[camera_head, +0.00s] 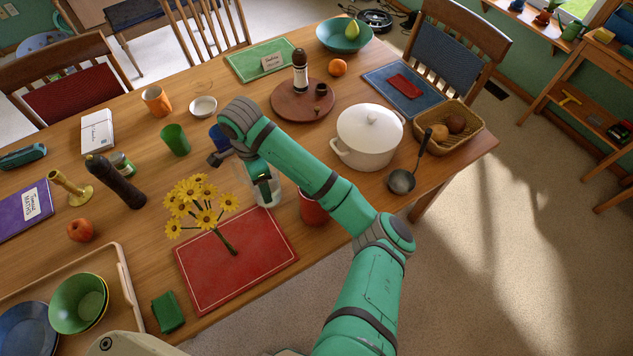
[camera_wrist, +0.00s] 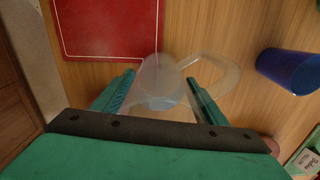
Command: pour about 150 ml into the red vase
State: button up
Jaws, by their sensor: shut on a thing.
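The red vase (camera_head: 313,209) stands on the table at the right of the red placemat. My arm covers part of it in the head view. A clear pitcher (camera_head: 272,192) with a handle is beside it on the left, roughly upright. My gripper (camera_head: 262,186) is shut on the pitcher. In the wrist view, the pitcher (camera_wrist: 160,92) sits between the fingers of my gripper (camera_wrist: 158,92), its handle pointing right. I cannot tell how much liquid it holds, or whether its base touches the table.
Yellow flowers (camera_head: 200,200) lie over the red placemat (camera_head: 240,275). A white pot (camera_head: 368,140) and a ladle (camera_head: 402,181) are to the right. A blue cup (camera_head: 218,138) and a green cup (camera_head: 174,140) stand behind. A wooden tray (camera_head: 122,268) is at front left.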

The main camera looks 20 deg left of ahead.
jog(key=shift+r, duration=0.1)
jog(key=shift+s+r+y, duration=0.1)
jog(key=shift+r+y, duration=0.2)
jog(key=shift+y, duration=0.4)
notch_tip(320, 180, up, 9)
jog(key=d+y+p, duration=0.1)
jog(key=d+y, duration=0.1)
jog(key=y, duration=0.8)
jog(key=shift+d+f+y, duration=0.15)
jog(key=shift+y, duration=0.15)
jog(key=shift+r+y, duration=0.4)
jog(key=shift+y, duration=0.1)
jog(key=shift+d+r+g+y+p, duration=0.15)
jog(key=shift+r+g+y+p, duration=0.15)
jog(key=shift+r+y+p, duration=0.5)
dwell(1.2)
jog(key=shift+d+r+p, duration=0.1)
jog(key=shift+d+p, duration=0.4)
dwell(1.4)
